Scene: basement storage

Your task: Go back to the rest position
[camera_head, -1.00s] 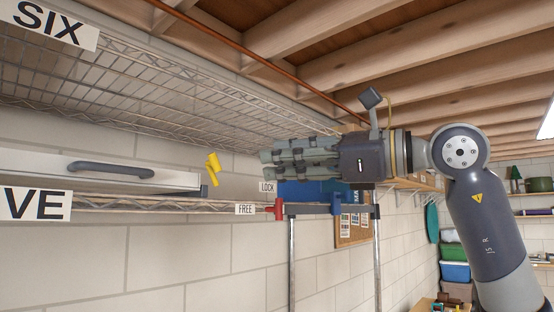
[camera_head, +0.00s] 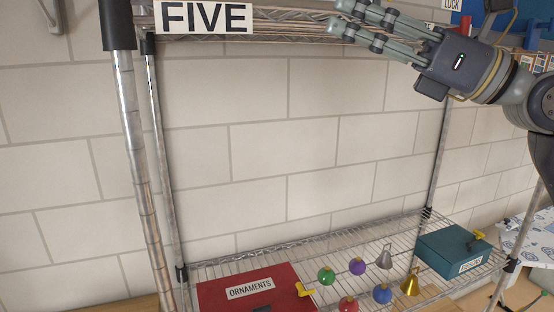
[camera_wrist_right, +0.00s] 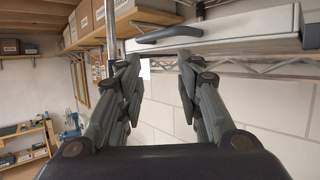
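My right gripper (camera_head: 385,25) reaches in from the right at the top of the head view, in front of the shelf marked FIVE. In the right wrist view its two fingers (camera_wrist_right: 160,95) stand wide apart with nothing between them. Beyond the fingers, a white drawer or box front with a dark handle (camera_wrist_right: 168,35) lies apart from them. My left gripper does not show in any current view.
On the lower wire shelf (camera_head: 345,250) are a red ORNAMENTS box (camera_head: 255,292), several coloured baubles, a gold bell (camera_head: 410,284) and a teal box (camera_head: 452,250). A metal post (camera_head: 138,150) stands at left. Open space lies between the shelves.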

